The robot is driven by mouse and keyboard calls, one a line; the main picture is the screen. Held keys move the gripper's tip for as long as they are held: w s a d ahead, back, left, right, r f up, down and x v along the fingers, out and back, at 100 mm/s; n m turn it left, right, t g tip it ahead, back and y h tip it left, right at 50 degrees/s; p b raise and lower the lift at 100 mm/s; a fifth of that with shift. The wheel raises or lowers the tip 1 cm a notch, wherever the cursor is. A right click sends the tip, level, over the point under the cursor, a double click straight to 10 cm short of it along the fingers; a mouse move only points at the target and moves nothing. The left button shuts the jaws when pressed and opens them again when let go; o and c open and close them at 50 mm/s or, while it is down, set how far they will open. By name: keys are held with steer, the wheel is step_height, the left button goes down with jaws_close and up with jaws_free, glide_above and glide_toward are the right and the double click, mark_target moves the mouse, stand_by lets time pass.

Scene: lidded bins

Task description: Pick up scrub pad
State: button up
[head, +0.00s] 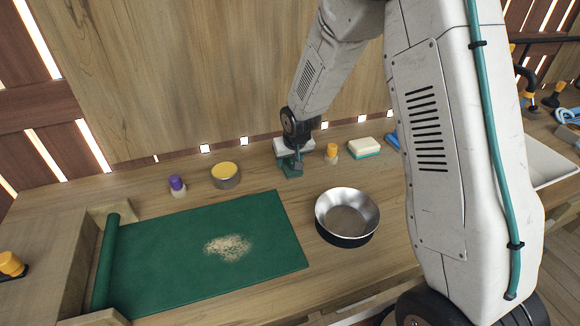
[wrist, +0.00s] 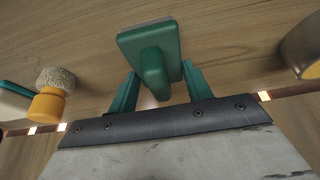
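A green pad with a raised green handle (wrist: 150,45) lies on the wooden counter; I take it to be the scrub pad. In the head view the pad (head: 290,171) is directly below my gripper (head: 298,158) and partly hidden by it. In the wrist view my gripper (wrist: 161,75) has its two green fingers apart, one on each side of the handle. A gap shows between the right finger and the handle; contact on the left is hard to judge. The handle's near end reaches between the fingers.
A yellow-handled brush (head: 331,153) and a cream-and-teal sponge (head: 364,148) stand right of the pad. A round tin (head: 226,175) and a purple-topped item (head: 177,185) are left. A metal bowl (head: 347,212) and a green mat (head: 160,260) with crumbs lie in front. A wooden wall stands close behind.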

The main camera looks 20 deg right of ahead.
steer(key=shift+c, duration=0.2)
step_height(320, 180, up, 10)
steer(key=shift+r, duration=0.1)
stand_by(0.4)
